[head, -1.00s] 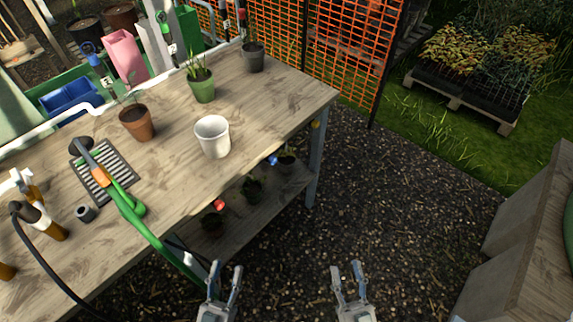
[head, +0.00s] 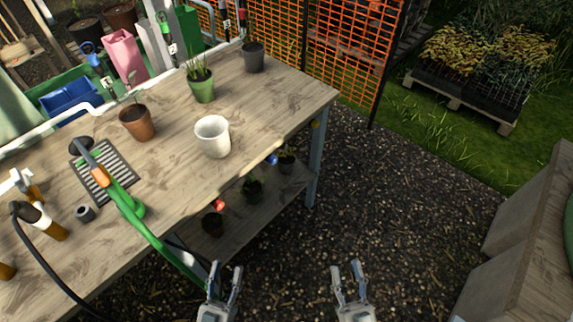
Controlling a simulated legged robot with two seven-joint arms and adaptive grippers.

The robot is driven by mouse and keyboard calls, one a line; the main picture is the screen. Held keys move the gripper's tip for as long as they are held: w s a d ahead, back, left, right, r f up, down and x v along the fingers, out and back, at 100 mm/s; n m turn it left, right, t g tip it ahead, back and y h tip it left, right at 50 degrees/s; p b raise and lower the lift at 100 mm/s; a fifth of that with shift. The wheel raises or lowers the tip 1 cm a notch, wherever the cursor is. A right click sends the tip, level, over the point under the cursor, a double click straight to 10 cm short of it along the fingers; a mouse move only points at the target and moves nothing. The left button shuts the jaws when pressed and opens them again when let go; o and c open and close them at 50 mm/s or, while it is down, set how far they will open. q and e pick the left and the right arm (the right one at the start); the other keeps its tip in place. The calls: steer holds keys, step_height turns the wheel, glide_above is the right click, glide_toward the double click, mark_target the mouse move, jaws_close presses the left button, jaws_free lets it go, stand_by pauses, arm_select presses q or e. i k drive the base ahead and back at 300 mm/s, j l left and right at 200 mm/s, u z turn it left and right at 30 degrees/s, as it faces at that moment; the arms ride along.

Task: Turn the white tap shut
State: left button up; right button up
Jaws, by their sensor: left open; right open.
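A white T-shaped piece (head: 20,181), which looks like the white tap, is at the far left of the head view, on a brown-gold fitting above the bench. Just below it, a second white-and-gold fitting (head: 42,217) joins a black hose. I cannot tell how far the tap is turned. My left gripper (head: 226,268) is open and empty at the bottom of the view, in front of the bench's front edge. My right gripper (head: 346,266) is open and empty further right, over the gravel. Both are well away from the tap.
The wooden bench (head: 270,95) holds a white pot (head: 212,137), a terracotta pot (head: 137,122), a green pot (head: 201,86), a dark pot (head: 253,57) and a drain grate (head: 118,163). A green-and-orange watering wand (head: 150,238) crosses its front edge. Gravel (head: 400,200) at right is clear.

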mark_target(18, 179)
steer(key=u, duration=1.7)
